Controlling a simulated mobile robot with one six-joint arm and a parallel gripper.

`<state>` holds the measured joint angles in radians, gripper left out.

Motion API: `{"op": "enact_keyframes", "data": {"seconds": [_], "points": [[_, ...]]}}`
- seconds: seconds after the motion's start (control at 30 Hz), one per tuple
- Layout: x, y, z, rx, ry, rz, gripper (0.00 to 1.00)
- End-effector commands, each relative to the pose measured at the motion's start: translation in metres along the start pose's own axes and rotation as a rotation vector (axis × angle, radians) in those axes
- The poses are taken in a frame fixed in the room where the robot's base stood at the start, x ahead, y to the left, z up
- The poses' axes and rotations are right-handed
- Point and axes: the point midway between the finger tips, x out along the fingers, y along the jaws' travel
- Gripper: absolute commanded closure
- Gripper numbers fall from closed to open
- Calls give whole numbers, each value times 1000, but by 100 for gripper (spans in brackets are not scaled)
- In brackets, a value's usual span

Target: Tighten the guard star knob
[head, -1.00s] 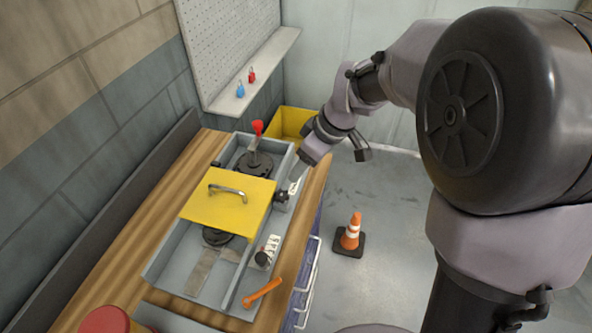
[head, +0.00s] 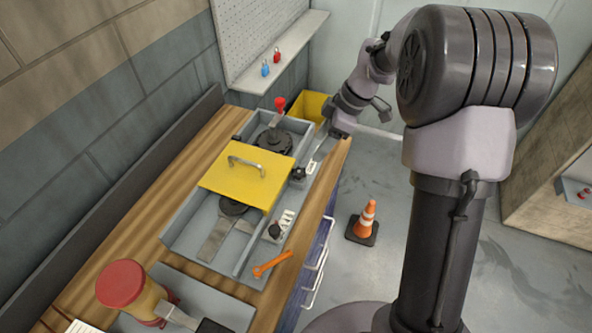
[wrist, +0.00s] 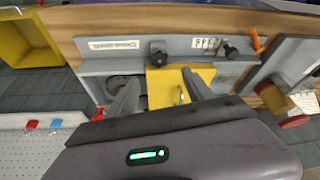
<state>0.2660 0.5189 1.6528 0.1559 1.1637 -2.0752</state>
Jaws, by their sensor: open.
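The yellow guard (head: 247,179) with its metal handle lies over the grey tray-like fixture (head: 190,237) on the bench. A black knob (head: 298,173), apparently the guard's star knob, sits on the fixture's right edge beside the guard; it also shows in the wrist view (wrist: 158,55). My gripper (head: 318,152) is above and behind this knob in the head view. In the wrist view my gripper (wrist: 158,84) has its two fingers spread and empty, with the knob beyond the tips and apart from them. A second black knob (head: 275,231) stands beside a marked label.
An orange wrench-like tool (head: 272,264) lies at the fixture's front right corner. A red lever knob (head: 280,103) rises behind the guard. A yellow bin (head: 312,106) stands behind the bench and a cone (head: 364,222) on the floor. A red-topped object (head: 122,284) is at front left.

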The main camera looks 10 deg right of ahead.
Motion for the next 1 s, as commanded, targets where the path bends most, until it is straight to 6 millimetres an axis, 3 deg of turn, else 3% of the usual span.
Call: {"op": "enact_keyframes", "data": {"seconds": [0.03, 0.1, 0.33, 0.5, 0.77, 0.8, 1.0], "points": [[20, -1, 2, 1, 0, -4, 40], [42, -1, 2, -1, -1, -3, 40], [100, -1, 1, 2, -1, -2, 40], [118, 0, 0, 1, -1, 1, 40], [120, 0, 0, 1, -1, 1, 40], [120, 0, 0, 1, -1, 1, 42], [120, 0, 0, 1, -1, 1, 81]]}}
